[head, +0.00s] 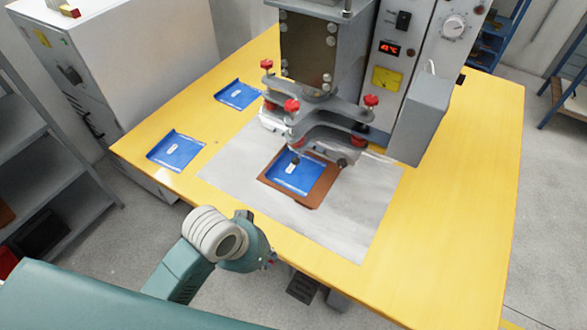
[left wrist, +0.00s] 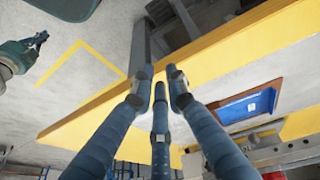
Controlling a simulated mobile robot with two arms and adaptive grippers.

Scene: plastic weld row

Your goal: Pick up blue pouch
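Three flat blue pouches with white labels lie on the yellow table. One blue pouch (head: 298,174) lies on a brown plate (head: 318,197) under the press head; it also shows in the left wrist view (left wrist: 259,103). A second pouch (head: 176,151) lies near the table's left corner, and a third (head: 237,94) lies farther back. My left gripper (head: 270,262) is by the table's front edge, apart from all pouches. In the left wrist view its fingers (left wrist: 160,88) are spread with nothing between them. Another gripper, seemingly my right (left wrist: 37,42), is small at that view's left; its fingers are unclear.
A grey welding press (head: 318,45) with red knobs (head: 291,105) overhangs the brown plate. A grey sheet (head: 235,165) covers the table (head: 440,225) under it. A white cabinet (head: 140,60) and a grey shelf (head: 50,170) stand left. The table's front right is clear.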

